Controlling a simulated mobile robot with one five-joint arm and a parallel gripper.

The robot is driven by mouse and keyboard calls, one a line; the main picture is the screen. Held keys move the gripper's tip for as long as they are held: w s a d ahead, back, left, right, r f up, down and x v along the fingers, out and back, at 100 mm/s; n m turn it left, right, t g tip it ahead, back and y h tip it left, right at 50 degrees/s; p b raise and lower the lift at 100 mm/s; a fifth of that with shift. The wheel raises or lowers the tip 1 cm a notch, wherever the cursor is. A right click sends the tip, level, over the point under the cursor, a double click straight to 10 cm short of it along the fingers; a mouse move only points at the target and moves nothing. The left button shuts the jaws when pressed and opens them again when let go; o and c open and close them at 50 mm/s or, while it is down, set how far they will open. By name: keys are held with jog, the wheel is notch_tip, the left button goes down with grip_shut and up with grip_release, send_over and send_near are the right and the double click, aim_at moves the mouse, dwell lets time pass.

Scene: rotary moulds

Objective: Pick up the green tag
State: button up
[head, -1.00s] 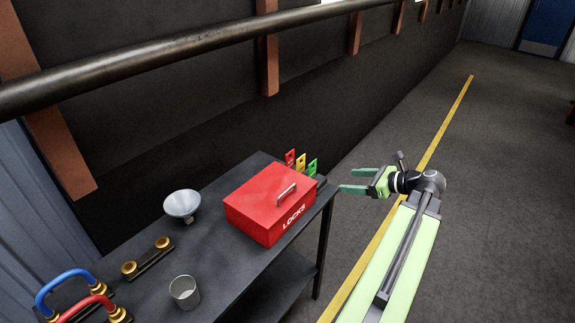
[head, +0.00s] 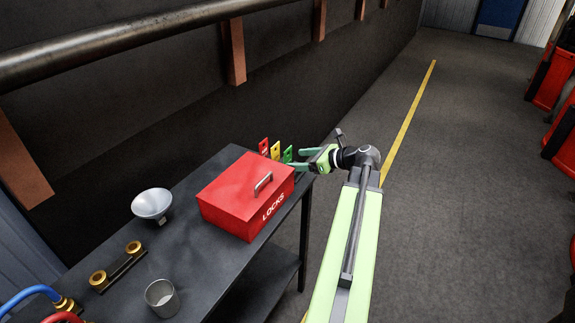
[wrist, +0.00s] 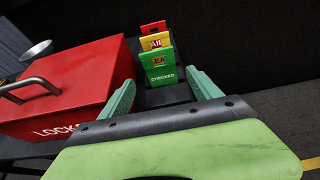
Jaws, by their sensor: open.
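The green tag (head: 287,154) stands upright at the far right end of the dark table, behind the red box. In the wrist view the green tag (wrist: 159,68) is in front of a yellow tag and a red tag, and it shows the word CHECKED. My gripper (head: 292,158) is at the table's right edge, close to the tag in the head view. In the wrist view my gripper (wrist: 164,90) has its two green fingers spread, one to each side of the tag's lower area, with nothing between them. The tag appears a little beyond the fingertips.
The red LOCKS box (head: 245,197) stands just left of the tags; in the wrist view it is close beside the left finger. The yellow tag (head: 275,149) and red tag (head: 263,146) stand behind the green one. A funnel-like metal bowl (head: 152,203) and a cup (head: 162,297) sit further left.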

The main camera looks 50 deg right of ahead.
aim_at(288, 158)
jog(key=b+x, duration=0.1)
jog(key=x, duration=0.4)
jog(key=shift+w+d+r+b, duration=0.1)
jog(key=shift+w+b, duration=0.1)
jog(key=shift+b, duration=0.2)
jog(key=shift+r, duration=0.1)
jog(key=c, duration=1.4)
jog(key=shift+r+p, duration=0.65)
jog(key=shift+p, duration=0.1)
notch_tip(288, 158, up, 4)
jog(key=p, duration=0.4)
jog(key=shift+s, duration=0.15)
jog(key=shift+r+p+v, duration=0.15)
jog(key=shift+p+v, duration=1.3)
jog(key=shift+v, duration=1.75)
jog(key=shift+r+p+v, duration=0.2)
jog(key=shift+p+v, duration=1.2)
jog(key=shift+v, duration=1.75)
